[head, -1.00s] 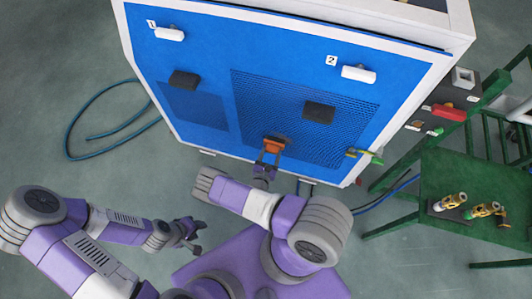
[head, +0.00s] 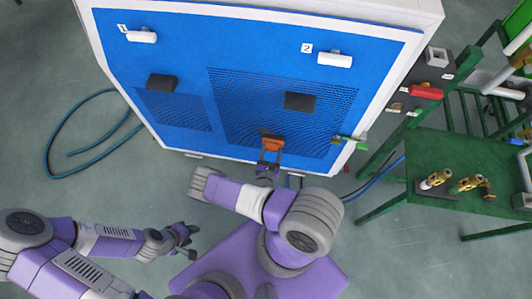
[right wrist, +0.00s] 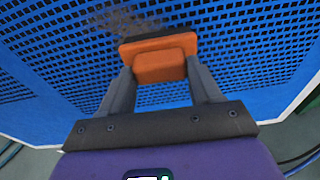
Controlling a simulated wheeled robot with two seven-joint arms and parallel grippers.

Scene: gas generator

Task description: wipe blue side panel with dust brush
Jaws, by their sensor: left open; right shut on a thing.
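The blue side panel (head: 190,60) fills the upper middle of the head view, with two perforated mesh areas. My right gripper (head: 269,157) is shut on the dust brush (head: 272,143), which has an orange handle and a dark edge. In the right wrist view the brush (right wrist: 160,62) lies between the two fingers, its dark edge against or very near the mesh. A greyish dusty patch (right wrist: 122,20) shows on the mesh just above and left of the brush. My left gripper (head: 184,240) is open and empty, low over the floor at left.
White handles marked 1 (head: 141,37) and 2 (head: 335,59) and black blocks (head: 299,102) stick out from the panel. A green-handled valve (head: 347,139) is at the panel's lower right. A green table (head: 440,150) with brass fittings stands at right. A blue hose (head: 55,130) lies on the left floor.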

